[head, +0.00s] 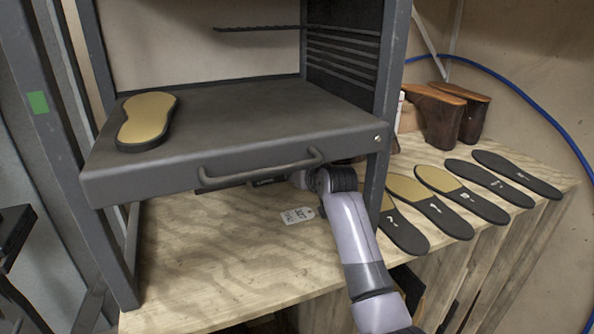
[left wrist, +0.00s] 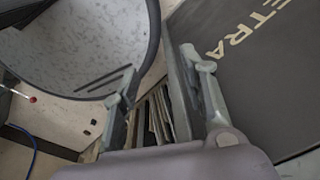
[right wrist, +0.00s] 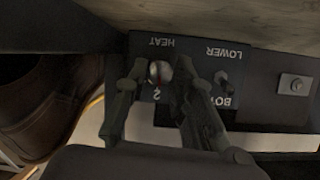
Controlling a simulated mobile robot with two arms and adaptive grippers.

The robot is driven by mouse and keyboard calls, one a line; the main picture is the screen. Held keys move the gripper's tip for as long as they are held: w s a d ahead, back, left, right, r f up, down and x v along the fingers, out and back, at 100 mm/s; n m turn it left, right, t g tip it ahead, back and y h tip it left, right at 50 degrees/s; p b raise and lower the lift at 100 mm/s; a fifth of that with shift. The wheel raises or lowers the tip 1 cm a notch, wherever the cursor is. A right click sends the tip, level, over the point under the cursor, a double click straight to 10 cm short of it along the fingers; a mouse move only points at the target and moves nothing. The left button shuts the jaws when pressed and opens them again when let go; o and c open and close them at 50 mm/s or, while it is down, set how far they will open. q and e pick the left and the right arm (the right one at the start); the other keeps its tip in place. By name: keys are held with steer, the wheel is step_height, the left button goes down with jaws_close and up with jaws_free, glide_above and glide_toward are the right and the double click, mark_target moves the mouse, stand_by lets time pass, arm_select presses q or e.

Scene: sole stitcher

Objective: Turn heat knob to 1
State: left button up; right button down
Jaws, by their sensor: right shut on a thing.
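The heat knob (right wrist: 160,72) is a small round shiny knob on a dark control panel (right wrist: 262,72), under an upside-down HEAT label. A figure 2 shows just below it in the right wrist view. My right gripper (right wrist: 164,80) has its fingers on both sides of the knob and is shut on it. In the head view my right arm (head: 348,225) reaches under the front of the grey shelf, and the knob is hidden there. My left gripper (left wrist: 165,85) is open with nothing between its fingers, away from the panel.
The grey shelf (head: 240,115) has a front handle (head: 262,168) and carries a yellow-topped sole (head: 147,118). A toggle switch (right wrist: 222,78) sits beside the knob.

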steer(key=n+t+h, duration=0.1)
steer(key=n, duration=0.1)
steer(key=shift+s+a+n+h+p, duration=0.1)
steer(key=shift+n+h+p, duration=0.2)
steer(key=shift+n, duration=0.1)
steer(key=shift+a+f+n+t+h+b, duration=0.15)
steer(key=shift+n+t+h+b, duration=0.55)
steer(key=shift+n, duration=0.9)
steer(key=c, duration=1.4)
jaws_free()
steer(key=shift+o, duration=0.2)
steer(key=v, duration=1.2)
steer(key=shift+a, duration=0.1)
